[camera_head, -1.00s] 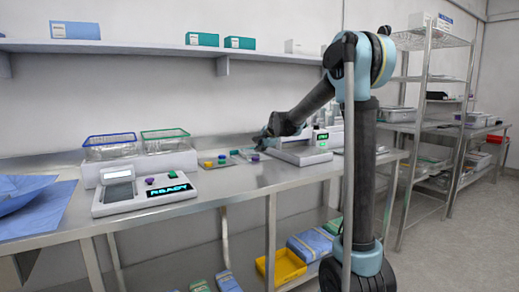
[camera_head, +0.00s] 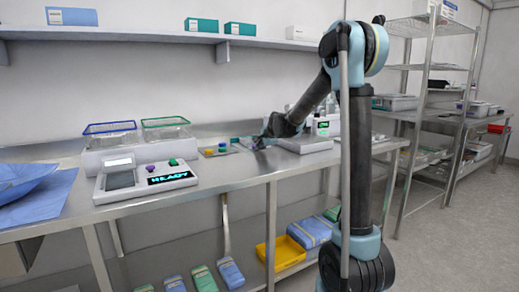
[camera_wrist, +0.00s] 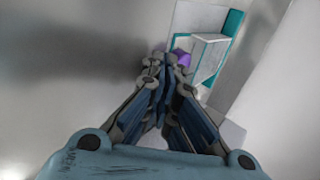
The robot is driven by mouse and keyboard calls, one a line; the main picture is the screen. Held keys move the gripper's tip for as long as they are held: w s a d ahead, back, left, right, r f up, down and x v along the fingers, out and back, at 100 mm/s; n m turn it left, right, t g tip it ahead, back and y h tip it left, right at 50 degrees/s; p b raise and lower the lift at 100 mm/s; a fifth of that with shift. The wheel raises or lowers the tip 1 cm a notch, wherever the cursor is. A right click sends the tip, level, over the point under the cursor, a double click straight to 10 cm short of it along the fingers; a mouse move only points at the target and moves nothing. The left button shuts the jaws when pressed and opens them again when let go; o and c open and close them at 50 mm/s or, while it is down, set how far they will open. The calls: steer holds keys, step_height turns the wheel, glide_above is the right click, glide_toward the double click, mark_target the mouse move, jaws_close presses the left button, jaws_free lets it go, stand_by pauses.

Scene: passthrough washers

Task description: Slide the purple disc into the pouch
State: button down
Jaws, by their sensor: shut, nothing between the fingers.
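My gripper (camera_wrist: 160,68) is shut, with no object visible between its fingers. In the wrist view a small purple thing (camera_wrist: 182,59), likely the purple disc, shows just beyond and right of the fingertips. The fingers hide part of it, and I cannot tell whether they touch it. It lies by a white and teal item (camera_wrist: 233,22) with a pale raised block on it, possibly the pouch. In the head view my gripper (camera_head: 257,144) is low over the bench. The disc cannot be made out there.
The steel bench (camera_head: 225,180) has clear space at its front. A console with a lit display (camera_head: 170,178) and a purple knob (camera_head: 150,168) stands left. Blue and green rimmed baskets (camera_head: 110,128) stand behind it. A white machine (camera_head: 305,144) is right of my gripper.

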steer(key=shift+w+a, duration=0.5)
steer(key=shift+w, duration=0.4)
steer(key=shift+w+a, duration=0.5)
steer(key=shift+w, duration=0.35)
steer(key=shift+w+a, duration=0.5)
steer(key=shift+w, duration=0.4)
steer(key=shift+s+f+v, duration=0.1)
steer(key=shift+f+v, duration=0.05)
steer(key=shift+v, duration=1.3)
steer(key=shift+s+f+v, duration=0.1)
steer(key=shift+f+v, duration=0.1)
steer(key=shift+v, duration=1.3)
steer(key=shift+d, duration=0.25)
